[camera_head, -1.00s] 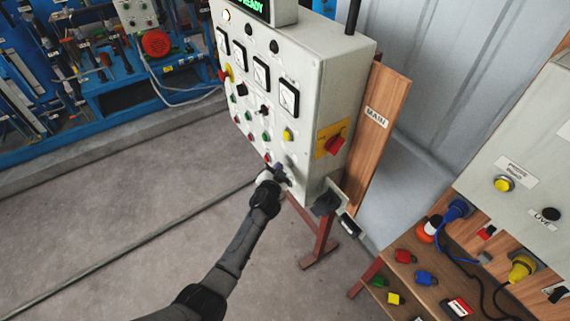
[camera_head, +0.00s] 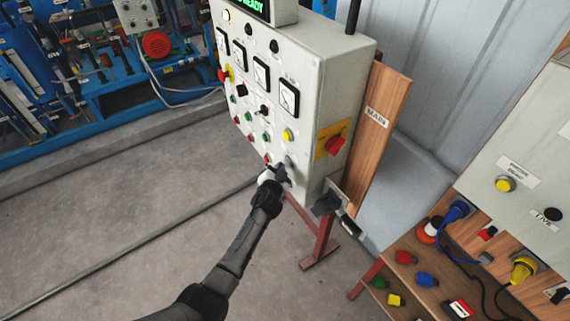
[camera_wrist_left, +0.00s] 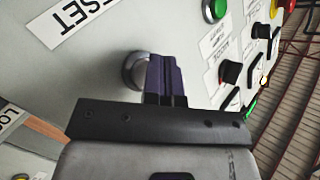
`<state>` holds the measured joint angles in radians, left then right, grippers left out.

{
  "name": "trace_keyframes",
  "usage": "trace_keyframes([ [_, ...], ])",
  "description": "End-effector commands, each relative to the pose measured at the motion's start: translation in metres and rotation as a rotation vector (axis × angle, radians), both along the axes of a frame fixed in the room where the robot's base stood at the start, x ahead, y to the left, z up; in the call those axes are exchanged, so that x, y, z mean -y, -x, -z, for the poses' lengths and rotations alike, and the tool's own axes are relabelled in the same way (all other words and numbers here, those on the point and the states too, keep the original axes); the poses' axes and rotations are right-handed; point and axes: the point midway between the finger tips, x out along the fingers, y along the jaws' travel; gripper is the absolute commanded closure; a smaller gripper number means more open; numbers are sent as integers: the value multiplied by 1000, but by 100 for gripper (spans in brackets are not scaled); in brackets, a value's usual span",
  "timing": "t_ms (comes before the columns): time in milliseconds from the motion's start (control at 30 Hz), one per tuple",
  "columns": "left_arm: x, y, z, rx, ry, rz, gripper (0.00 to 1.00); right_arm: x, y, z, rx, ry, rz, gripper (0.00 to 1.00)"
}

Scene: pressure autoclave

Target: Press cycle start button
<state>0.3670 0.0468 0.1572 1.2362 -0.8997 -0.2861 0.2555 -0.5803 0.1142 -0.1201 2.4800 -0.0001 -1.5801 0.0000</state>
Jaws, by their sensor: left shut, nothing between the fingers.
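The grey control panel (camera_head: 300,150) stands tilted in the head view, with rows of meters, knobs and coloured buttons on its front. My left gripper (camera_head: 283,172) is shut and empty at the panel's lower front corner. In the left wrist view, its closed dark fingers (camera_wrist_left: 166,76) overlap a round grey metal-rimmed button (camera_wrist_left: 133,70); I cannot tell whether they touch it. The fingers hide part of this button. A label reading "SET" at its visible end lies nearby. A green button (camera_wrist_left: 214,10) sits farther along the panel. I cannot read which button is cycle start. My right gripper is out of view.
A red rotary switch (camera_head: 335,143) on a yellow plate is on the panel's side. A wooden board (camera_head: 375,130) marked MAIN stands behind it. A bench (camera_head: 425,275) with plugs and coloured padlocks is at the lower right. The concrete floor at left is mostly clear.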

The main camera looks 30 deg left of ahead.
Motion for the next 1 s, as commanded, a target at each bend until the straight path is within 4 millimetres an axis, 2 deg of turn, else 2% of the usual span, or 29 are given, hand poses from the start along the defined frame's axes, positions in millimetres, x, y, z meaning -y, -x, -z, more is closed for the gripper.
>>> trace_keyframes([
  [633,2,-4,-1,2,0,1,100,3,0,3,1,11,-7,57],
  [1000,-3,9,-2,0,-1,1,100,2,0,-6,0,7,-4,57],
])
